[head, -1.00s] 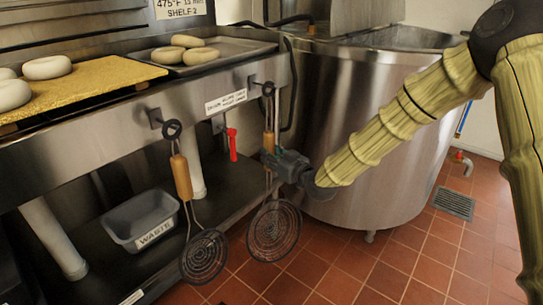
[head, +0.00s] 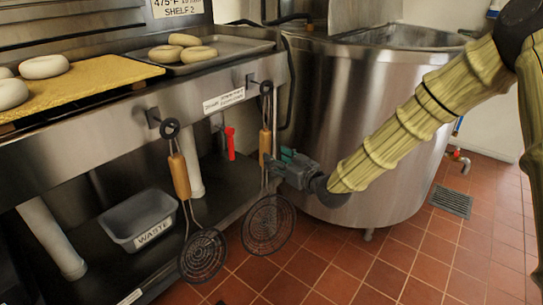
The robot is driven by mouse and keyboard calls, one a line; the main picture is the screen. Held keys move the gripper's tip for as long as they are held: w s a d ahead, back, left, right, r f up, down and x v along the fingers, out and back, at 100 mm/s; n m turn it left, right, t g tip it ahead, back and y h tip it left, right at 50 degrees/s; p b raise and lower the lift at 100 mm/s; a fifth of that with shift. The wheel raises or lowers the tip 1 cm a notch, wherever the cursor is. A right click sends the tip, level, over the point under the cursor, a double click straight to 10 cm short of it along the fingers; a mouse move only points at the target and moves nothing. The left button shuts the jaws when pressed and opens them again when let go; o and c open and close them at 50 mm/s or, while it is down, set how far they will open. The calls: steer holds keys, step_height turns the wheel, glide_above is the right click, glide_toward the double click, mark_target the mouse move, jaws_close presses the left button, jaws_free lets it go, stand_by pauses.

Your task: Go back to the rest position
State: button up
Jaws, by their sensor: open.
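My gripper (head: 277,161) is open at the end of my arm, in front of the steel kettle. Its fingertips point left, close beside the wooden handle (head: 265,146) of the right skimmer. I cannot tell whether they touch it. The right skimmer (head: 268,224) hangs from a hook on the front of the steel counter, its round wire head below my gripper. A second skimmer (head: 202,254) with a wooden handle hangs from another hook further left, clear of my gripper.
The large steel kettle (head: 367,120) stands behind and beside my arm. The steel counter (head: 60,162) carries bagels on a board and a tray. A grey waste bin (head: 122,222) sits on the lower shelf. Open tiled floor (head: 400,262) lies at the lower right.

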steer(key=f+v, duration=0.1)
steer(key=v, duration=0.6)
steer(key=s+d+f+m+g+h, duration=0.25)
steer(key=s+f, duration=0.35)
steer(key=f, duration=0.3)
steer(key=s+d+f+m+g+h, duration=0.1)
steer(key=s+d+f, duration=0.3)
steer(key=f, duration=0.6)
steer(key=s+d+f+m+g+h, duration=0.1)
steer(key=s+f+g+h, duration=0.1)
steer(key=s+f, duration=0.6)
steer(key=s+d+f+m+g+h, duration=0.1)
steer(key=s+d+f+g+h, duration=0.25)
steer(key=s, duration=0.55)
steer(key=s+d+f+m+g, duration=0.1)
steer(key=s+d+f+g, duration=0.1)
steer(key=s+d+f, duration=0.55)
steer(key=s+d+f+m+g+h, duration=0.15)
steer(key=s+f, duration=0.25)
steer(key=s, duration=0.7)
step_height(320, 180, up, 36)
steer(key=p, duration=3.5)
steer(key=shift+a+p, duration=0.2)
steer(key=shift+p, duration=0.2)
steer(key=shift+w+r+g, duration=0.1)
steer(key=shift+r+g, duration=0.05)
steer(key=shift+g, duration=0.1)
